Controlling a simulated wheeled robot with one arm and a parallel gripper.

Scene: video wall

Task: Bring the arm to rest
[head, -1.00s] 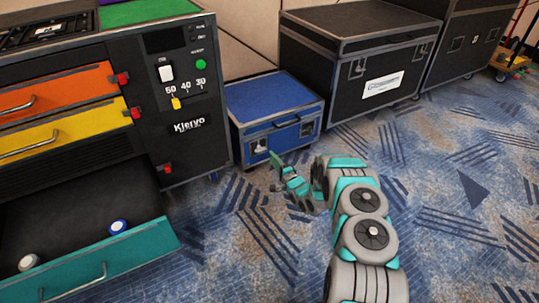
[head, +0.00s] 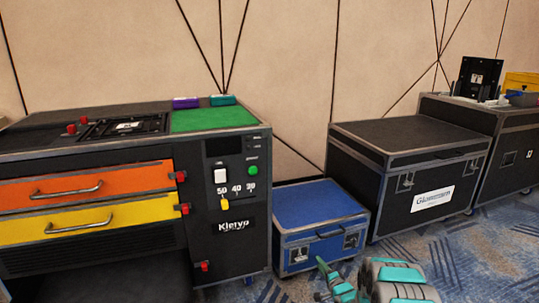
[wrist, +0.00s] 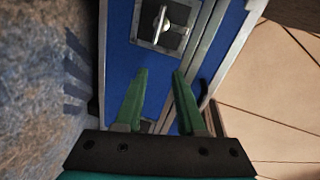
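My gripper (wrist: 159,73) shows in the wrist view with its two green fingers apart and nothing between them. Behind the fingers is the blue case (wrist: 158,60) with its metal latch plate and silver edging. In the head view my gripper (head: 335,284) and part of my arm show at the bottom edge, in front of the blue case (head: 318,204). The rest of my arm is below the picture. I cannot tell the exact gap between the fingers and the case.
A black cabinet (head: 238,190) with an orange drawer (head: 130,184) and a yellow drawer (head: 125,212) stands at left. Black flight cases (head: 400,150) stand at right against the wall. Patterned carpet (head: 458,262) is free at lower right.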

